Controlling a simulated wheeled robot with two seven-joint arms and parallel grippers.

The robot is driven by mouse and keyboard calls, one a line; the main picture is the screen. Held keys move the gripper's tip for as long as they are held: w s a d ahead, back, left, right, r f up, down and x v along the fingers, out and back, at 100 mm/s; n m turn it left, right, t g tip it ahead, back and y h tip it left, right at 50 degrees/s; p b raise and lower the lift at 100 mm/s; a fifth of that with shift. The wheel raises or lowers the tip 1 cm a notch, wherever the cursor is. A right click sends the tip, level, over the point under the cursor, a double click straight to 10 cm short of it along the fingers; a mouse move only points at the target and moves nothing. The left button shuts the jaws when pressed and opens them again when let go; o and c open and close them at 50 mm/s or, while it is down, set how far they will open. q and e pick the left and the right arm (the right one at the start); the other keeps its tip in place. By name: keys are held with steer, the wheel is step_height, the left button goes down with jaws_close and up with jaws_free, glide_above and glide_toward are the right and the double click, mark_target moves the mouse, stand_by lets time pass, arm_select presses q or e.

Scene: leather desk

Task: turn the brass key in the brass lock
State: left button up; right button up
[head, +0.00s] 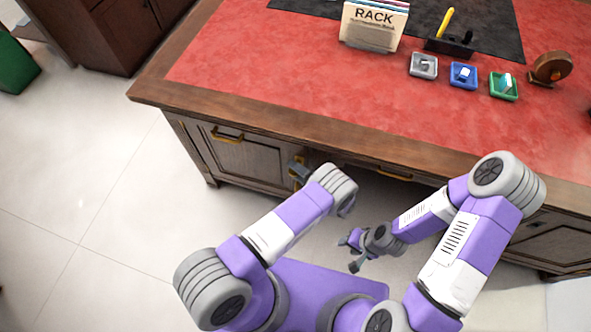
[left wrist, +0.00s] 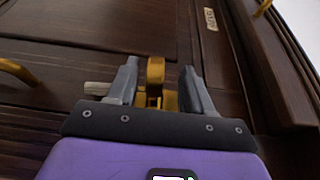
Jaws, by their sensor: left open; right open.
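In the left wrist view the brass key (left wrist: 155,70) shows its upright bow between the two grey fingers of my left gripper (left wrist: 160,80). The brass lock (left wrist: 170,101) is just behind and below it on the dark wood front, partly hidden by the gripper. The fingers stand on either side of the key, with a visible gap on each side. In the head view my left gripper (head: 299,169) is at the desk's front, and key and lock cannot be made out there. My right gripper (head: 351,254) is open and empty, low in front of the desk.
The desk door has a brass handle (head: 228,135); another handle (left wrist: 18,71) shows in the left wrist view, with a small label plate (left wrist: 210,19). A rack (head: 373,27), small trays (head: 463,76) and a round wooden object (head: 551,68) stand on the red desktop.

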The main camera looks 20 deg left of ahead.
arm_select(q)
steer(key=v, duration=0.7)
steer(key=shift+d, duration=0.25)
steer(key=shift+s, duration=0.1)
